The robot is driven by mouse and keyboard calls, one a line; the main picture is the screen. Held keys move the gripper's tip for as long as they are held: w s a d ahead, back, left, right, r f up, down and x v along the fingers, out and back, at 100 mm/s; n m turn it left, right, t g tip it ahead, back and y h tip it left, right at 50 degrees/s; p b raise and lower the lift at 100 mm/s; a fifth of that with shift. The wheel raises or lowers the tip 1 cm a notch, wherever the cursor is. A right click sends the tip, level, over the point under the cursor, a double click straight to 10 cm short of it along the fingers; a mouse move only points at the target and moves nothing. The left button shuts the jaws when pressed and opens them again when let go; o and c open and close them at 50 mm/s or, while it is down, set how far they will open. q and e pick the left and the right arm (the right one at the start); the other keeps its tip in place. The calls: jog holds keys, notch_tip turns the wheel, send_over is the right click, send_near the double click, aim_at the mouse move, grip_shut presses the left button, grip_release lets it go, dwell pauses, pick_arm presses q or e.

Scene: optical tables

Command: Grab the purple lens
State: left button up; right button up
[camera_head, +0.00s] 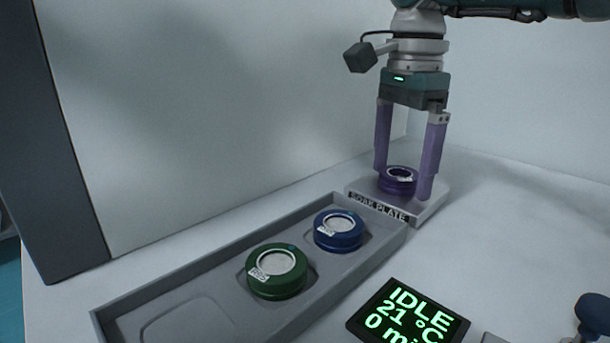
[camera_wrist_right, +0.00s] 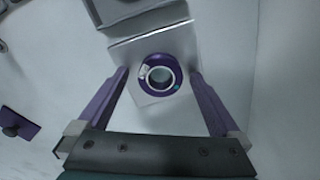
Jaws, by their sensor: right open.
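The purple lens (camera_head: 397,181) is a short round ring lying on the soak plate (camera_head: 428,207) at the back right of the head view. In the right wrist view the purple lens (camera_wrist_right: 160,75) sits near the middle of the plate (camera_wrist_right: 180,42), between the fingers. My right gripper (camera_head: 402,182) points down with its two long purple fingers apart, one on each side of the lens. In the wrist view a gap shows between each finger and the lens, so the right gripper (camera_wrist_right: 160,80) is open. My left gripper is not in view.
A grey tray (camera_head: 232,241) left of the plate holds a green lens (camera_head: 277,271) and a blue lens (camera_head: 339,230); its front recess is empty. A display (camera_head: 408,315) reading IDLE, 21 °C lies in front. A wall panel (camera_head: 220,120) stands behind. The table right of the plate is clear.

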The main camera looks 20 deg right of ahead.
jog(key=c, duration=1.4)
jog(key=shift+c, duration=0.2)
jog(key=shift+r, duration=0.2)
